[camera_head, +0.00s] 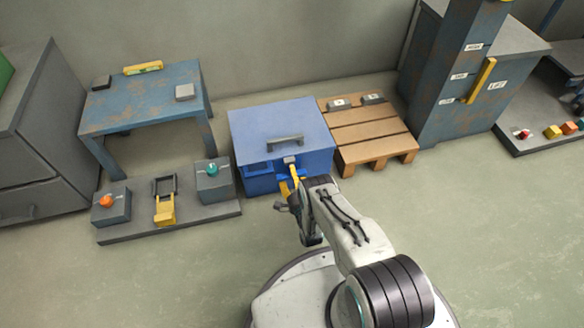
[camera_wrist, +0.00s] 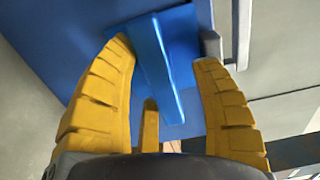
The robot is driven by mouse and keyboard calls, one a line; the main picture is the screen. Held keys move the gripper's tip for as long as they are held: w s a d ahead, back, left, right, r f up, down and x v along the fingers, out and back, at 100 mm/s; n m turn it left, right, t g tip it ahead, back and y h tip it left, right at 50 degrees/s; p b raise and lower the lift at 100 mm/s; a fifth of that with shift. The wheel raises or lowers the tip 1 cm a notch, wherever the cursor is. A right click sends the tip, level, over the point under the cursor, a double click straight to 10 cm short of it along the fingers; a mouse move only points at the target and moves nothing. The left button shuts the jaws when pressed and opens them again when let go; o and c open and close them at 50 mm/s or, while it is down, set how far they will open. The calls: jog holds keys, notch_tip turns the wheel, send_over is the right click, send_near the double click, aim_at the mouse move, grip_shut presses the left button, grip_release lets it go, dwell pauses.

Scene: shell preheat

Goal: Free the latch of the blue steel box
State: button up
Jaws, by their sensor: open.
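The blue steel box (camera_head: 262,117) stands on the floor in the middle of the head view, with its lid down. A grey handle (camera_head: 285,142) is on the lid, and a small grey catch (camera_head: 290,160) is at the front edge. My gripper (camera_head: 291,181) is at the box's front, just below that catch, and partly hides the latch area. In the wrist view, a bright blue bar (camera_wrist: 156,70), apparently the latch lever, runs between the yellow fingers of my open gripper (camera_wrist: 165,55). Gaps show on both sides of the bar.
A wooden pallet (camera_head: 368,132) adjoins the box on the right. A low grey platform (camera_head: 140,232) with an orange-knob box, a yellow lever and a teal-knob box lies left. A blue table (camera_head: 150,95) stands behind it, a tall cabinet (camera_head: 445,75) at right. The front floor is clear.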

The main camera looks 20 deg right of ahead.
notch_tip(320, 180, up, 10)
jog(key=shift+f, duration=0.15)
dwell(0.4)
dwell(0.4)
